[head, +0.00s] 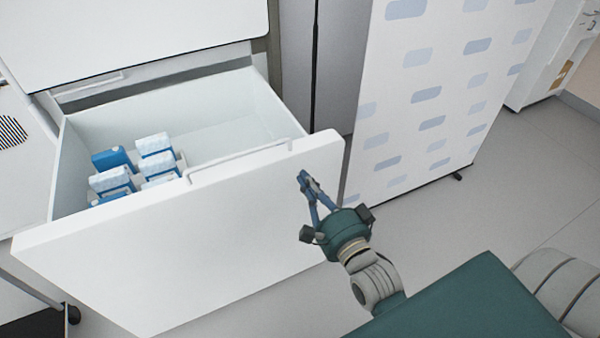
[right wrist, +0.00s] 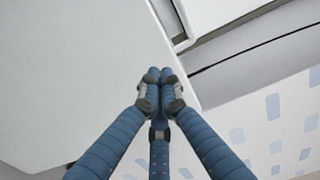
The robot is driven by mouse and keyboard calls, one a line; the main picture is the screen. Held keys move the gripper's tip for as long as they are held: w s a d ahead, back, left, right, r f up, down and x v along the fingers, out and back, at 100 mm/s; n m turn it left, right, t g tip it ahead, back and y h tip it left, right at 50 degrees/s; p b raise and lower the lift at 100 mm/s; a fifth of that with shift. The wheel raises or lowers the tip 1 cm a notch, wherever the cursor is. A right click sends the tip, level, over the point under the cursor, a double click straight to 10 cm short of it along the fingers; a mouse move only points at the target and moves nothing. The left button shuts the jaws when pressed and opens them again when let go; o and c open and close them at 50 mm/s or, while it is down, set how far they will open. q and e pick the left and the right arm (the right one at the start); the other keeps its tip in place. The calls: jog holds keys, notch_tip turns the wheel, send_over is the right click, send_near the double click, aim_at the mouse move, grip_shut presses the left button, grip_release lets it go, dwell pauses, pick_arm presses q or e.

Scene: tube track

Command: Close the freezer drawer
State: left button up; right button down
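The freezer drawer (head: 200,225) is pulled far out of the white freezer (head: 140,30) in the head view. Its white front panel faces me, with a handle bar (head: 240,158) along the top edge. My right gripper (head: 304,178) is at the right end of the drawer front, with its fingertips together and nothing seen between them. In the right wrist view the blue fingers (right wrist: 160,76) meet in front of the white panel (right wrist: 80,70). I cannot tell whether they touch it. My left gripper is not in view.
Several blue and white boxes (head: 155,145) stand inside the drawer at its left. A white panel with blue patches (head: 425,95) stands right of the drawer. Grey floor (head: 520,180) is open at the right. A wheeled cart (head: 30,290) is at the lower left.

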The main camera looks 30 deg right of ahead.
aim_at(294, 163)
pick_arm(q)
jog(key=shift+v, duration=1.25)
pick_arm(e)
jog(key=shift+w, duration=1.85)
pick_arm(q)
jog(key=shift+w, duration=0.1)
pick_arm(e)
jog(key=shift+w, duration=0.15)
